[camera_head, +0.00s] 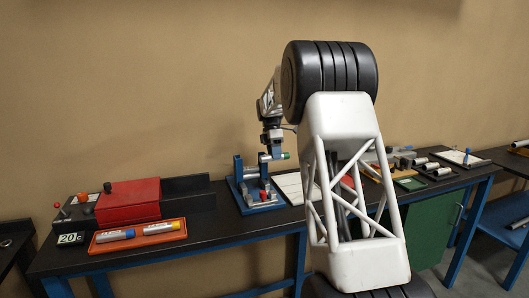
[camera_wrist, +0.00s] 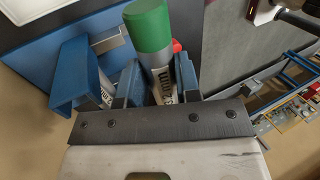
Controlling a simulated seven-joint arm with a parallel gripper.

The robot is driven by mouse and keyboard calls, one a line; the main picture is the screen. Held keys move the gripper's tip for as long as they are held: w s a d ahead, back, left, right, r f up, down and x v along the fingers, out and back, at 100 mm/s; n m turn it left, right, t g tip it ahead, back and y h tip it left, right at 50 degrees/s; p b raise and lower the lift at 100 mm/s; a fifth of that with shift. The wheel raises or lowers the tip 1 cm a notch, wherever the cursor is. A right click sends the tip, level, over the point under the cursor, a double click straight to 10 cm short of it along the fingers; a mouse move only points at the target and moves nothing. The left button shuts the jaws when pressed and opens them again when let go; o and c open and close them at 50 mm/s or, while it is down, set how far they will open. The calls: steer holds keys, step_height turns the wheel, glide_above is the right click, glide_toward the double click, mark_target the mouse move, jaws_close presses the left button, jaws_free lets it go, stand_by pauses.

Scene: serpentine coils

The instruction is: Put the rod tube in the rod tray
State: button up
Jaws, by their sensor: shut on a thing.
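My gripper (camera_head: 270,153) is shut on a light tube with a green cap (camera_wrist: 150,30), taken as the rod tube. Its green end also shows in the head view (camera_head: 286,155). The gripper (camera_wrist: 160,88) has blue fingers on both sides of the tube, and printing on the tube shows between them. In the head view the tube is at the top of a blue stand (camera_head: 240,180); I cannot tell whether it touches it.
A red box (camera_head: 128,201) and a small display (camera_head: 70,238) stand behind and beside the orange tray. A white board (camera_head: 290,186) lies right of the blue stand. My arm hides the bench's middle. Dark bench top is bare between orange tray and stand.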

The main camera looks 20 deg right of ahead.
steer(key=s+d+f, duration=0.1)
steer(key=d+f, duration=0.2)
steer(key=d, duration=0.3)
steer(key=s+d+f, duration=0.1)
steer(key=d+f, duration=0.3)
steer(key=d, duration=0.3)
steer(key=shift+s, duration=0.4)
steer(key=shift+f, duration=0.15)
steer(key=shift+f, duration=2.3)
steer(key=shift+f, duration=2.15)
steer(key=o, duration=1)
steer(key=shift+o, duration=0.2)
steer(key=shift+f, duration=0.1)
